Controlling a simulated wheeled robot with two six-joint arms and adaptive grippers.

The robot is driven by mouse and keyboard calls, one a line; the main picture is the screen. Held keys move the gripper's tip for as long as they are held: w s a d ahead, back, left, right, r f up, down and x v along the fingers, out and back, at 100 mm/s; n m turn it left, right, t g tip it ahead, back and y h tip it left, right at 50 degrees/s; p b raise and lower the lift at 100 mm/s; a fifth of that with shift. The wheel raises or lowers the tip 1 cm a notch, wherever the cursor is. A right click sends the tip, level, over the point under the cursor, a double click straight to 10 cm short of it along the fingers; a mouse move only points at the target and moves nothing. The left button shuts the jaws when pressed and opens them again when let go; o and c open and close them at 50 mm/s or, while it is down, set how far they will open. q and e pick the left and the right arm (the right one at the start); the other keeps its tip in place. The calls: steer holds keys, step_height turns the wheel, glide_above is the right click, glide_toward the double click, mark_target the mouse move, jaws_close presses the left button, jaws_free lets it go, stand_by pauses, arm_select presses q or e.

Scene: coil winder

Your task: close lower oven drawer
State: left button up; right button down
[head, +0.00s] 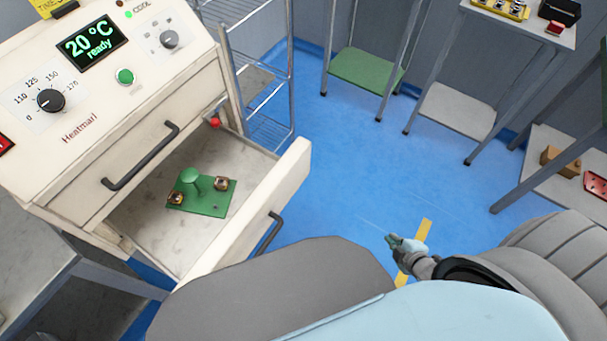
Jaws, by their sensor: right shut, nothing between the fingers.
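The lower oven drawer (285,200) of the white oven is pulled far out, with a dark bar handle (270,234) on its front. Inside it lies a green plate (208,204) with a green knob and small brass-coloured parts. The upper drawer (150,140) above it is shut and has its own dark handle. My right gripper (390,239) is shut and empty over the blue floor, to the right of the drawer front and clear of it. My left gripper is not in view.
The oven panel (92,75) reads 20 °C ready. A wire rack (265,80) stands behind the oven. Small tables with a green shelf (365,72) and a white shelf (455,108) stand at the back. Blue floor (340,160) lies free between them and the drawer.

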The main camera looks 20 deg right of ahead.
mark_target(301, 167)
steer(key=w+d+n+t+y+b, duration=0.1)
steer(key=w+n+t+y+b, duration=0.1)
steer(key=w+n+t+b, duration=0.45)
steer(key=w+a+r+n+y+b, duration=0.4)
steer(key=a+r+n+y+b, duration=0.15)
steer(key=n, duration=0.65)
steer(key=w+a+r+n+y+b, duration=0.45)
steer(key=a+r+n, duration=0.2)
steer(key=n, duration=0.65)
steer(key=shift+m, duration=0.25)
steer(key=x, duration=1.1)
steer(key=shift+s+a+r, duration=0.2)
steer(key=shift+a, duration=0.05)
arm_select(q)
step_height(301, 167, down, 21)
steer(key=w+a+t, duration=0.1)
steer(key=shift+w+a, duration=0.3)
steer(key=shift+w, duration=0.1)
arm_select(e)
steer(key=shift+w+a, duration=0.2)
steer(key=shift+w, duration=0.05)
